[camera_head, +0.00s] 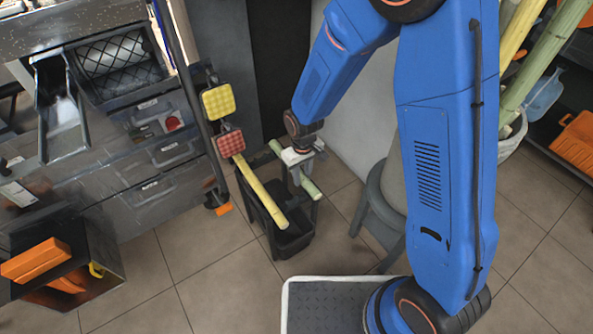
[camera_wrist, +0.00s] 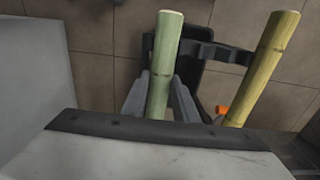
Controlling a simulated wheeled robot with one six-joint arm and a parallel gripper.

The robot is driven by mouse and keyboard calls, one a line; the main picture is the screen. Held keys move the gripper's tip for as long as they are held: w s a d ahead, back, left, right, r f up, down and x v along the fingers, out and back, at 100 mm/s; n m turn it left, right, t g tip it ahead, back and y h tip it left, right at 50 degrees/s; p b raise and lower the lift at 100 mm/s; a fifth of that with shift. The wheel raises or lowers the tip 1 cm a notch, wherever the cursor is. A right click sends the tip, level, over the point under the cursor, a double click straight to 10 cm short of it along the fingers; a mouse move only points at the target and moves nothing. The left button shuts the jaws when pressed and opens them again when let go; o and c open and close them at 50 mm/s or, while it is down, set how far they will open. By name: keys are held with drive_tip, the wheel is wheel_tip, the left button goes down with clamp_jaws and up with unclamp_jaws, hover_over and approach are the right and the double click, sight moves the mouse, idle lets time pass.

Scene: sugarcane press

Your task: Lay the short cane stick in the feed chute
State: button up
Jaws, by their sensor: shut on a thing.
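The short cane stick (camera_head: 311,188) is pale green and tilted. My gripper (camera_head: 301,166) is shut around it above the black bin (camera_head: 291,240). In the wrist view the green stick (camera_wrist: 163,62) runs lengthwise between the two grey fingers of my gripper (camera_wrist: 159,100), its far end sticking out beyond them. A longer yellow cane (camera_head: 262,192) leans in the bin beside it and shows at the right of the wrist view (camera_wrist: 265,72). A sloping metal chute (camera_head: 62,122) is on the machine at the left; I cannot tell for certain that it is the feed chute.
Red and yellow textured pads (camera_head: 230,143) hang by a dark post beside the machine. A grey stool (camera_head: 378,213) stands right of the bin. A dark case with orange items (camera_head: 40,262) is at lower left. Tall canes (camera_head: 543,50) stand at upper right. Tiled floor is open at lower left-centre.

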sight(318, 194)
drive_tip(key=shift+r, duration=0.15)
drive_tip(key=shift+r, duration=1.15)
drive_tip(key=shift+s+d+r, duration=0.35)
drive_tip(key=shift+s+d, duration=0.5)
drive_tip(key=shift+s, duration=0.4)
drive_tip(key=shift+s+d+r, duration=0.3)
drive_tip(key=shift+s+d, duration=0.5)
drive_tip(key=shift+s, duration=0.45)
drive_tip(key=shift+s+d+r, duration=0.35)
drive_tip(key=shift+s+d, duration=0.5)
drive_tip(key=shift+s, duration=0.4)
wheel_tip(318, 194, up, 8)
